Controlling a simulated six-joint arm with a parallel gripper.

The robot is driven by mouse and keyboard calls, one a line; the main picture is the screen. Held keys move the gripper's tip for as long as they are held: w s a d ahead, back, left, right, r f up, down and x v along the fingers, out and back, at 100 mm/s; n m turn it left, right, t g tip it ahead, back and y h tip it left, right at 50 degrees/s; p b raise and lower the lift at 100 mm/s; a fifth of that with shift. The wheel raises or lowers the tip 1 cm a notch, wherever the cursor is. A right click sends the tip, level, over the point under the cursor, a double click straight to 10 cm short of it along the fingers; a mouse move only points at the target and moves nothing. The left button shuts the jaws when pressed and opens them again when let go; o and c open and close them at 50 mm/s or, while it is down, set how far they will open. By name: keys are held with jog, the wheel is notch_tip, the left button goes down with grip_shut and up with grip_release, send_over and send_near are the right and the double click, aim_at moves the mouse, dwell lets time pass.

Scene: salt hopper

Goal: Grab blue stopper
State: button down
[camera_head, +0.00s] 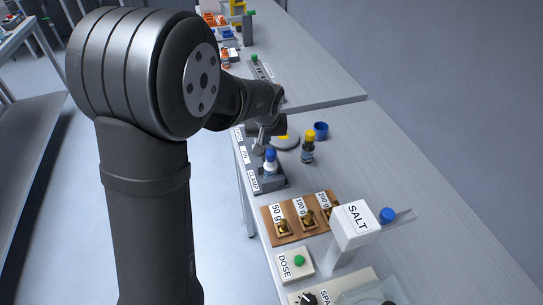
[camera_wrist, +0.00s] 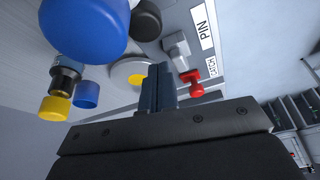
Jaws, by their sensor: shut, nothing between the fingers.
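A blue stopper (camera_head: 270,154) sits upright on a white neck in the grey fixture, beside the CLAMP label. A large blue rounded top (camera_wrist: 82,25) fills the upper left of the wrist view, close to the camera; it appears to be this stopper. My gripper (camera_head: 260,146) is over the fixture, just behind the stopper in the head view. Its fingers show together in the wrist view (camera_wrist: 159,75), shut with nothing between them, to the right of the blue top and apart from it in the picture. The fingertips are partly hidden in the head view.
A red knob (camera_wrist: 192,83) and a grey lever (camera_wrist: 177,48) stand near the PIN and CATCH labels. A yellow-capped bottle (camera_head: 308,147), a blue cup (camera_head: 321,130) and a grey round plate (camera_head: 291,143) are nearby. The SALT hopper (camera_head: 350,232) and weights stand nearer the front.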

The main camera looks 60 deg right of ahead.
aim_at(271, 152)
jog(key=c, duration=1)
grip_release()
jog(key=shift+c, duration=0.2)
jog(key=s+a+r+n, duration=0.1)
jog(key=s+a+r, duration=0.45)
jog(key=r, duration=0.35)
jog(key=s+a+r, duration=0.4)
jog(key=a+r, duration=0.2)
jog(key=r, duration=0.4)
jog(key=shift+t, duration=0.4)
jog(key=x, duration=1.7)
jog(key=shift+f, duration=0.25)
